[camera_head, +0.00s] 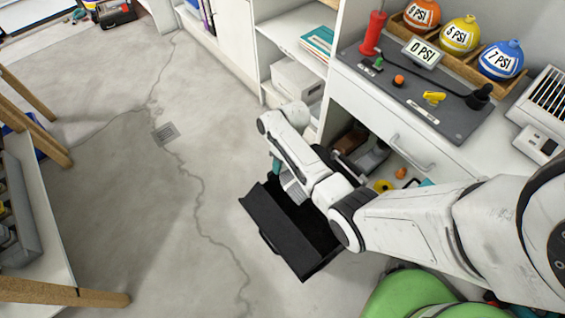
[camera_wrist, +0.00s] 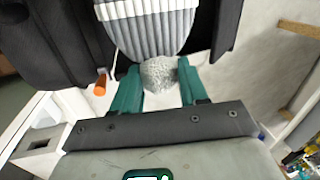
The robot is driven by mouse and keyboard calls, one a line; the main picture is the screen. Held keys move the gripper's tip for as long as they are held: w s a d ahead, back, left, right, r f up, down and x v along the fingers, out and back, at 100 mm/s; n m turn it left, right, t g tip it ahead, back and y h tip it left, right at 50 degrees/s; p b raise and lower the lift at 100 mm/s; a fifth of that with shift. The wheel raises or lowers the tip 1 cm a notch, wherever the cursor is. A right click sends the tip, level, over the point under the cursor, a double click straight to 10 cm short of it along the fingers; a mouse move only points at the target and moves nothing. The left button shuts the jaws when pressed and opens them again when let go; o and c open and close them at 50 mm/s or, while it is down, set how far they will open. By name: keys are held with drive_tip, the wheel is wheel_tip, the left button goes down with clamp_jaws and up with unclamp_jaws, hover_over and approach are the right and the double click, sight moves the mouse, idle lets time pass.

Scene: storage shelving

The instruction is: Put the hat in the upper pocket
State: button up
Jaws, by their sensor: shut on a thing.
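The hat (camera_wrist: 152,28) is pale grey and ribbed, with a fuzzy round pom-pom (camera_wrist: 160,75). My gripper (camera_wrist: 159,78) has two teal fingers, shut on the pom-pom from both sides. In the head view, one teal finger of my gripper (camera_head: 276,168) shows below my wrist, and part of the hat (camera_head: 293,188) shows beside it. The hat is over a black open-topped holder (camera_head: 272,222), whose dark sides (camera_wrist: 30,45) flank it in the wrist view. My arm hides part of the holder. I cannot tell which opening is the upper pocket, or how deep the hat is.
An orange peg (camera_wrist: 100,86) is left of the fingers.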

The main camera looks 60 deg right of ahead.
wheel_tip(320, 180, down, 8)
drive_tip(key=b, duration=0.5)
drive_tip(key=o, duration=1.2)
drive_tip(key=shift+c, duration=0.2)
wheel_tip(320, 180, up, 14)
drive_tip(key=p, duration=1.3)
drive_tip(key=shift+p, duration=0.35)
